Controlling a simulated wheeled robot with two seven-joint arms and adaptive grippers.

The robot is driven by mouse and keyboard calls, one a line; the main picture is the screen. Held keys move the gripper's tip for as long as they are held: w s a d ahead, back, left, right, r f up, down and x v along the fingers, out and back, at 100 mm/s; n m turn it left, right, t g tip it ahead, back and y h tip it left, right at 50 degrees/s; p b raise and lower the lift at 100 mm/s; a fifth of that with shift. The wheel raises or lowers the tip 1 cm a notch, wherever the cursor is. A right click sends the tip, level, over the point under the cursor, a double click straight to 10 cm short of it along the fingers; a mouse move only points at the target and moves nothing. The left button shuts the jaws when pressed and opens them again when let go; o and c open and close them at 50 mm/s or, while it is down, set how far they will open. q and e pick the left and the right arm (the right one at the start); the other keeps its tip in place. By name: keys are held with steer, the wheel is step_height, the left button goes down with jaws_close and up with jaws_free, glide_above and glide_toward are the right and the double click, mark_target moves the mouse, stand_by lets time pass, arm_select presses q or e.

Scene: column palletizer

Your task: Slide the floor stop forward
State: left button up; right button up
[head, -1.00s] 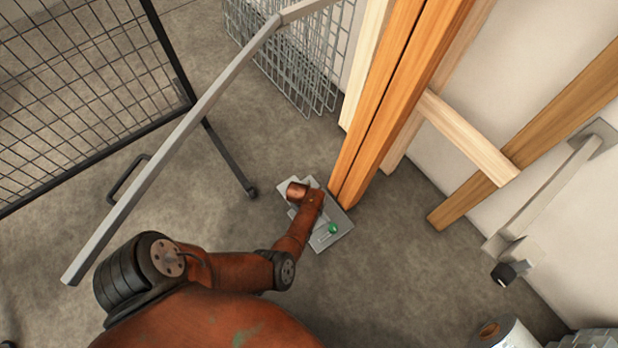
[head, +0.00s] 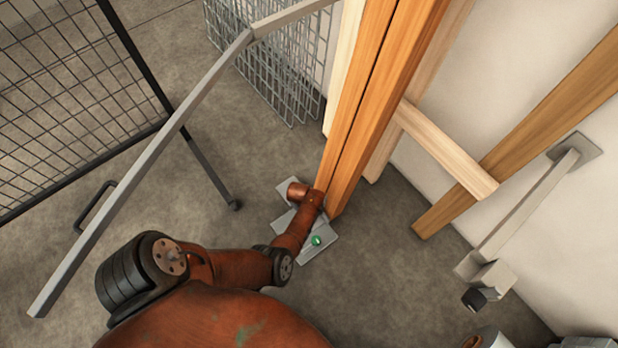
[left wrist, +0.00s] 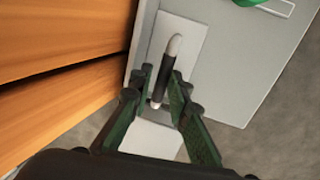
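The floor stop is a light grey plate (head: 318,249) on the floor at the foot of the orange wooden posts, with a green knob (head: 316,241) on it. In the left wrist view its plate (left wrist: 235,70) carries a short upright handle (left wrist: 164,74), black with a pale rounded end. My left gripper (left wrist: 157,90) has its two fingers on either side of the black handle; a gap shows at the left finger, so it looks open around it. In the head view my left wrist hides the fingers and handle. My right gripper is not in view.
Orange wooden posts (head: 372,110) rise right beside the plate. A grey rail (head: 150,165) and a black mesh panel (head: 70,100) stand at left, a wire basket (head: 275,70) behind. A metal arm with a black end (head: 480,298) is at right. Floor between is clear.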

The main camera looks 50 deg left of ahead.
arm_select(q)
steer(key=o, duration=0.3)
steer(key=shift+w, duration=0.15)
steer(key=shift+r, duration=0.1)
step_height(320, 180, up, 12)
steer(key=s, duration=0.2)
steer(key=shift+s+a+f, duration=0.15)
steer(key=shift+s+f, duration=0.05)
steer(key=shift+s, duration=0.05)
stand_by(0.6)
